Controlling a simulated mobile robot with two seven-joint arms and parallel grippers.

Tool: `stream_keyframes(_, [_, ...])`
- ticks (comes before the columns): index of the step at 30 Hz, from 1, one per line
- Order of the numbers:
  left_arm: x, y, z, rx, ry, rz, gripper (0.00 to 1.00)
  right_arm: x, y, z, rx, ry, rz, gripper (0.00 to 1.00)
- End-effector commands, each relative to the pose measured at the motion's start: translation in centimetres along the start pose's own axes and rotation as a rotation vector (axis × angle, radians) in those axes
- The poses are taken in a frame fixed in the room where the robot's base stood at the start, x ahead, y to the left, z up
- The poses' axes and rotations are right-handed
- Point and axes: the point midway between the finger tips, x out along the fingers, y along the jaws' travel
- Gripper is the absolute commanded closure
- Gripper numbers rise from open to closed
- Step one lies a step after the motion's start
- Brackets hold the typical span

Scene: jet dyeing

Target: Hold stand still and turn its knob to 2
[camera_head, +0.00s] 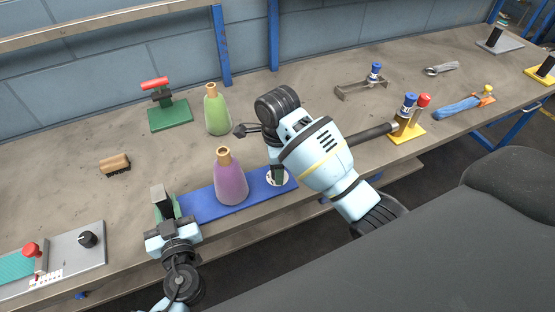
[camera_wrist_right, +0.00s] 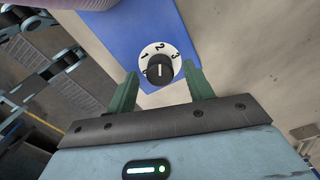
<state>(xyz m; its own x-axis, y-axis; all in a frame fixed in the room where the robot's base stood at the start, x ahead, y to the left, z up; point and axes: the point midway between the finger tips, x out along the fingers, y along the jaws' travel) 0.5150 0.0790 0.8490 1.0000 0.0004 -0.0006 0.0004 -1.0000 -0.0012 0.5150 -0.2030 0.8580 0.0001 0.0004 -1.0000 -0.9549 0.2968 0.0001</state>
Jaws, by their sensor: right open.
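The stand is a long blue board (camera_head: 208,205) at the table's front edge, with a purple bottle (camera_head: 231,180) upright on it. Its black knob (camera_wrist_right: 159,71) sits on a white dial marked 1, 2, 3 in the right wrist view. Where the knob's pointer stands is hard to tell. My right gripper (camera_wrist_right: 161,88) is open, its green fingers on either side of the knob and apart from it. In the head view the right arm partly hides the dial (camera_head: 284,181). My left gripper (camera_head: 166,208) is at the board's left end; whether its fingers close on the board is unclear.
A green bottle (camera_head: 217,112) and a green base with a red-handled tool (camera_head: 168,114) stand behind. A brush (camera_head: 115,164) lies left. A grey plate with a knob (camera_head: 87,239) is at front left. A yellow stand (camera_head: 407,134) is to the right.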

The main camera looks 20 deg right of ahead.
Motion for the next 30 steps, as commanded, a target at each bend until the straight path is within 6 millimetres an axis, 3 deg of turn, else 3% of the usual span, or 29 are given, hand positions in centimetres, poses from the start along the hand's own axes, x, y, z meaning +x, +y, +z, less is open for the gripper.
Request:
stream_keyframes(14, [0.0, 0.0, 0.0, -0.001, 0.0, -0.001, 0.98, -2.6, -0.1, -0.2, -0.001, 0.006, -0.004, 0.48])
stream_keyframes(18, [0.0, 0.0, 0.0, -0.001, 0.0, -0.001, 0.98, -5.7, -0.2, -0.1, 0.0, 0.002, -0.009, 0.48])
stream_keyframes(30, [0.0, 0.0, 0.0, -0.001, 0.0, -0.001, 0.98, -11.1, -0.1, -0.1, 0.0, 0.001, -0.004, 0.48])
